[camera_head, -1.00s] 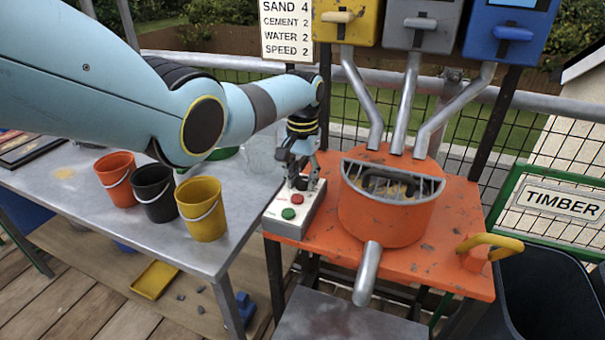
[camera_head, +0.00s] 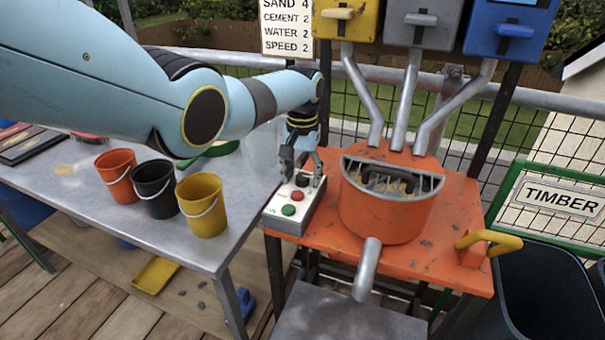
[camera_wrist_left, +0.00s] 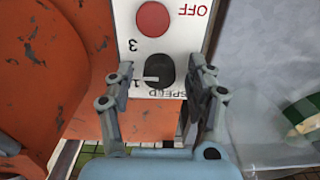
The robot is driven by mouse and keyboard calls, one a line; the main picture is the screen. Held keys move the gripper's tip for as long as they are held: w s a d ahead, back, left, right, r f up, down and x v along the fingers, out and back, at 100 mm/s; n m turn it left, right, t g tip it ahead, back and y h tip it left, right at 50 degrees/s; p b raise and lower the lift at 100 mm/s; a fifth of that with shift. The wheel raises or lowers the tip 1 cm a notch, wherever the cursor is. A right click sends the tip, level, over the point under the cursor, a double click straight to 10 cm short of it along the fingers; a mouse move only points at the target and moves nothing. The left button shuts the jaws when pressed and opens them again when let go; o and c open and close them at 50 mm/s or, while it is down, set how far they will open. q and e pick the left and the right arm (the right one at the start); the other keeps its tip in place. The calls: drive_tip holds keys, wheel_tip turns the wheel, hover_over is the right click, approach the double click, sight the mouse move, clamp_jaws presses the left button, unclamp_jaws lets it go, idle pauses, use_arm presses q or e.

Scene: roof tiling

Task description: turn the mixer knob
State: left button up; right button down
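The mixer knob (camera_wrist_left: 160,70) is black and round, on a pale control box (camera_head: 290,215) with a red button (camera_wrist_left: 152,19) and a green button (camera_head: 288,211). In the left wrist view its white mark points towards the number 1, beside the word SPEED. My left gripper (camera_wrist_left: 165,72) is open, with one finger on each side of the knob and visible gaps between. In the head view the gripper (camera_head: 303,178) is over the back end of the box, and the knob (camera_head: 302,180) shows between the fingers. My right gripper is not in view.
The orange mixer drum (camera_head: 385,215) stands right of the box on an orange stand (camera_head: 440,240). A sign (camera_head: 286,28) reads SPEED 2 at its bottom. Orange (camera_head: 116,178), black (camera_head: 155,190) and yellow (camera_head: 202,208) buckets stand on the grey table to the left.

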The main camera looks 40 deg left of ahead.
sight(303, 176)
use_arm(q)
drive_tip(key=shift+r, duration=0.15)
wheel_tip(303, 176, up, 12)
idle(0.5)
drive_tip(key=shift+f, duration=0.2)
